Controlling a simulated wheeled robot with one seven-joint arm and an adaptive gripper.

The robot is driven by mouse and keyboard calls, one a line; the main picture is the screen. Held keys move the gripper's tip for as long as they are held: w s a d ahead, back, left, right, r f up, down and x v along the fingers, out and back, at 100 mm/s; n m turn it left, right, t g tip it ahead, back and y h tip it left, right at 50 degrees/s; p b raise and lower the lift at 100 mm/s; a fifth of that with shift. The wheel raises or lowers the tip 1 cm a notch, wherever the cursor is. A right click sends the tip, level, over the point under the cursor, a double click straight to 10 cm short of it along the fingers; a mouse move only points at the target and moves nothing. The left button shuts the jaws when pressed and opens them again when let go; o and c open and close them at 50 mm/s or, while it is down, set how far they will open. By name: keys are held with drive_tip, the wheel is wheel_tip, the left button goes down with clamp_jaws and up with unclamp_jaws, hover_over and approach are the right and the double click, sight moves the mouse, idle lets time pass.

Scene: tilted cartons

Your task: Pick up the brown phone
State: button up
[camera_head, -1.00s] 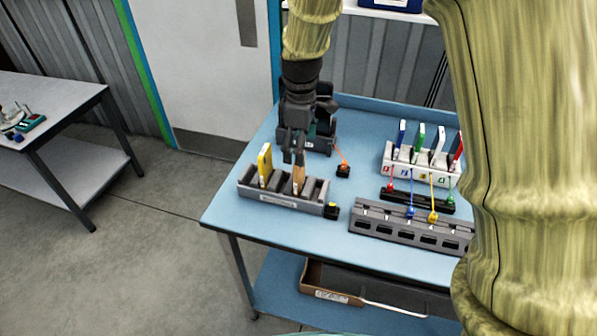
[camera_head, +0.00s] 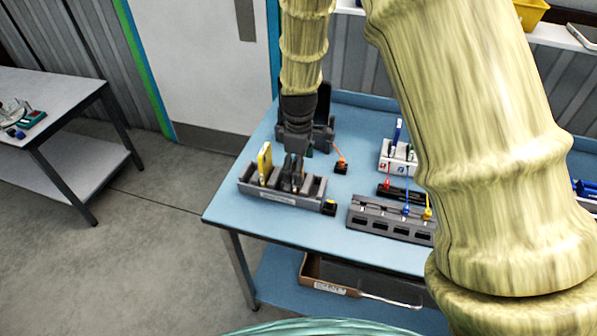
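The brown phone does not show clearly now; my gripper (camera_head: 294,177) covers the slot where it stood. That slot is in the grey slotted rack (camera_head: 300,203) on the blue table, to the right of a yellow phone (camera_head: 264,162) standing upright. My gripper points down, with its dark fingers low at the rack's middle slots. The fingers look close together, but I cannot tell whether they are shut or touch the phone.
A black open case (camera_head: 322,112) stands behind my gripper. A grey holder (camera_head: 385,222) with coloured plugs lies to the right. My arm hides the table's right side.

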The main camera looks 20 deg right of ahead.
drive_tip(key=shift+w+f, duration=0.1)
drive_tip(key=shift+f, duration=0.1)
drive_tip(key=c, duration=1.1)
wheel_tip(320, 180, up, 10)
drive_tip(key=b, duration=0.3)
drive_tip(key=shift+r+p, duration=0.55)
drive_tip(key=shift+r, duration=0.25)
idle(0.9)
wheel_tip(320, 180, up, 5)
drive_tip(key=p, duration=0.4)
idle(0.4)
drive_tip(key=shift+a+f, duration=0.1)
